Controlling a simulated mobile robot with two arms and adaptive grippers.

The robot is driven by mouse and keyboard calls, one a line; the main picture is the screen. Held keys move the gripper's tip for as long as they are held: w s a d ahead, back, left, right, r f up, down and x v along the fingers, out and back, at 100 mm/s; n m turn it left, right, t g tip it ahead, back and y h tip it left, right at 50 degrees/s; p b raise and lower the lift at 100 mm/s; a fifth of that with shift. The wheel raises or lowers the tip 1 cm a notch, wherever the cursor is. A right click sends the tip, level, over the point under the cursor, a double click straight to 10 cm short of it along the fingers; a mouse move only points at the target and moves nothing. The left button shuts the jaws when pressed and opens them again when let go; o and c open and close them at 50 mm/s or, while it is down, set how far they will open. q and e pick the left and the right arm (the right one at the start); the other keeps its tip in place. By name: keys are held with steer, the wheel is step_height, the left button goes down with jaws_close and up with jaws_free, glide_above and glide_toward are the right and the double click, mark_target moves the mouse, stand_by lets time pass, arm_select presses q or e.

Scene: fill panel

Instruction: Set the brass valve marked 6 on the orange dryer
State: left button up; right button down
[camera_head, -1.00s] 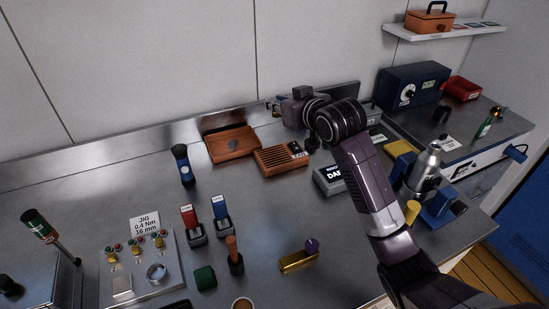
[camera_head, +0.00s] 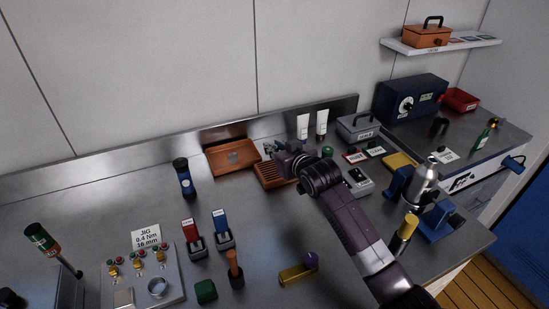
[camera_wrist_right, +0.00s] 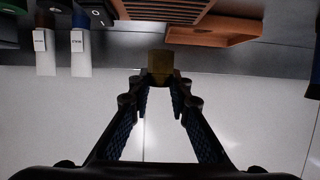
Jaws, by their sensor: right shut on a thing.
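My right gripper (camera_head: 273,149) is above the back of the slotted orange dryer (camera_head: 268,176) and hides part of it. In the right wrist view its two fingers (camera_wrist_right: 160,85) close on a small brass-coloured block (camera_wrist_right: 160,66), which I take to be the brass valve; no number is readable on it. The dryer's slats (camera_wrist_right: 165,9) show at the top of that view, apart from the held block. My left gripper is in neither view.
An orange tray (camera_head: 232,158) lies left of the dryer. Two white tubes (camera_head: 303,127) and a grey box (camera_head: 357,127) stand behind and to the right. A jig board (camera_head: 142,285) with small knobbed brass fittings is at front left. The bench centre is mostly clear.

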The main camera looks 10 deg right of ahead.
steer(key=shift+f, duration=2.35)
steer(key=shift+f, duration=0.1)
steer(key=c, duration=1.8)
jaws_free()
steer(key=shift+r, duration=0.2)
steer(key=shift+s+d, duration=0.15)
steer(key=shift+s, duration=0.4)
steer(key=v, duration=1.1)
steer(key=shift+b, duration=0.35)
